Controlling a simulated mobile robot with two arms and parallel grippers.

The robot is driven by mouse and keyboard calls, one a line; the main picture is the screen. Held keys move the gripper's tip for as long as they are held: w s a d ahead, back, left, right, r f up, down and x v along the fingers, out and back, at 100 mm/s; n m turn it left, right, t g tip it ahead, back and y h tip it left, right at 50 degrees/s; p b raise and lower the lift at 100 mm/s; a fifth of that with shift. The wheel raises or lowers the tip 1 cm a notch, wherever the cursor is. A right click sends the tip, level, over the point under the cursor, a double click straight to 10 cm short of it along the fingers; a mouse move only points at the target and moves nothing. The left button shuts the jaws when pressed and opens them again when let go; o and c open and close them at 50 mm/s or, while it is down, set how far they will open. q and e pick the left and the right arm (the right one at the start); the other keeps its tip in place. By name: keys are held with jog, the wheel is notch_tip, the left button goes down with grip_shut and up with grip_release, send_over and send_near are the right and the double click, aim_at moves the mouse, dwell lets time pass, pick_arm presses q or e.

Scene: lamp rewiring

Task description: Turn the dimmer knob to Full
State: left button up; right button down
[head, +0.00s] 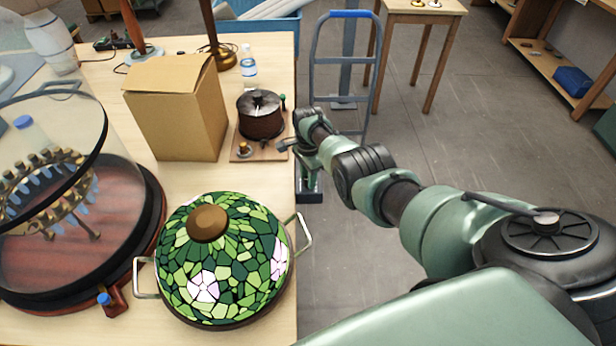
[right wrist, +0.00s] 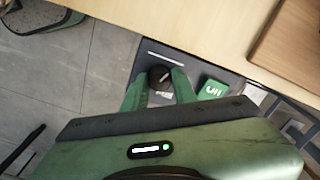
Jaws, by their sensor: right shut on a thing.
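In the right wrist view the dimmer knob (right wrist: 159,74) is small, round and black. It sits on a dark panel (right wrist: 203,72) beside the wooden table edge. My right gripper (right wrist: 160,84) is shut on the knob, with one green finger on each side. A green label (right wrist: 213,90) with white marks is on the panel right of the fingers; I cannot read it surely. A pale mark shows between the fingers, and the knob's setting is unclear. In the head view my right arm reaches to the table's right edge, where the knob is hidden. My left gripper is not in view.
On the table (head: 110,110) are a cardboard box (head: 180,115), a brown pot-like device (head: 260,118), a bottle (head: 248,68), a green stained-glass shade (head: 230,270) and a glass-covered ring of bulbs (head: 50,200). A blue-grey hand truck (head: 345,60) stands beyond my arm.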

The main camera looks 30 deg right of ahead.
jog(key=shift+w+d+r+m, duration=0.1)
jog(key=shift+r+m, duration=0.05)
jog(key=shift+m, duration=1)
jog(key=shift+w+r+m, duration=0.1)
jog(key=shift+m, duration=1.05)
jog(key=c, duration=1.1)
grip_release()
jog(key=shift+s+f, duration=0.1)
notch_tip(320, 180, up, 7)
jog(key=p, duration=0.3)
jog(key=shift+r, duration=0.4)
jog(key=shift+s, duration=0.1)
